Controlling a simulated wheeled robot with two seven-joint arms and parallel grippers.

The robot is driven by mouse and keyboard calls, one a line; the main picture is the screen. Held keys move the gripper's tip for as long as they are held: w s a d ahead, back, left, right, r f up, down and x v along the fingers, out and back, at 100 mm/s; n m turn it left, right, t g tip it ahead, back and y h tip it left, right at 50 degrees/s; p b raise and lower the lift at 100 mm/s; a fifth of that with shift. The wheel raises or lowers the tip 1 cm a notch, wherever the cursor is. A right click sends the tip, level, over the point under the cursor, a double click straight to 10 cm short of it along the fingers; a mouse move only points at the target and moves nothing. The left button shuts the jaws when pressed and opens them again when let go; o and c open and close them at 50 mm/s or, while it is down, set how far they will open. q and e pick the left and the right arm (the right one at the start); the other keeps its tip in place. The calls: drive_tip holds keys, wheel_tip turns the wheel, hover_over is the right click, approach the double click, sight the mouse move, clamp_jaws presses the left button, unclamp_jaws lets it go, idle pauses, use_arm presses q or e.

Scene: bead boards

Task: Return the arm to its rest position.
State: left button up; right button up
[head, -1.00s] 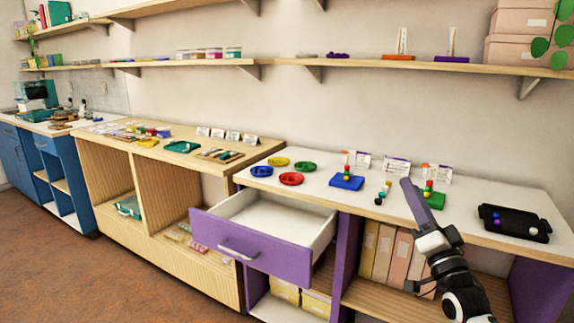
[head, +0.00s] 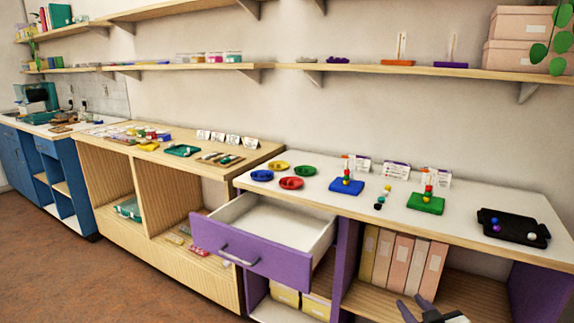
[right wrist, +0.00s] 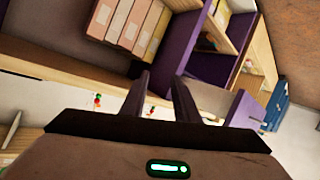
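My right gripper (head: 418,309) is at the bottom edge of the head view, in front of the white counter and below its top. Its two dark fingers are apart with nothing between them. In the right wrist view the fingers (right wrist: 165,100) also stand apart and empty. On the counter are a blue bead board (head: 346,186) and a green bead board (head: 426,204), each with beads stacked upright on it. My left gripper does not show.
The purple drawer (head: 250,248) stands open and looks empty. A black tray (head: 513,228) with several beads is at the counter's right end. Colored dishes (head: 291,183) are at its left. Upright binders (head: 403,262) fill the shelf behind my right gripper.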

drive_tip(key=s+a+f+g+y, duration=0.1)
drive_tip(key=s+a+f, duration=0.3)
drive_tip(key=s, duration=0.7)
drive_tip(key=s+a+f+g+y, duration=0.1)
drive_tip(key=s+a+f, duration=0.4)
drive_tip(key=s, duration=0.7)
drive_tip(key=s+a+f+g, duration=0.3)
drive_tip(key=s+a+f, duration=0.2)
drive_tip(key=s, duration=0.6)
wheel_tip(320, 180, down, 2)
drive_tip(key=shift+s+a+f+m+y, duration=0.15)
drive_tip(key=shift+a+f+m+y, duration=0.1)
drive_tip(key=shift+m+y, duration=0.15)
drive_tip(key=shift+d, duration=0.1)
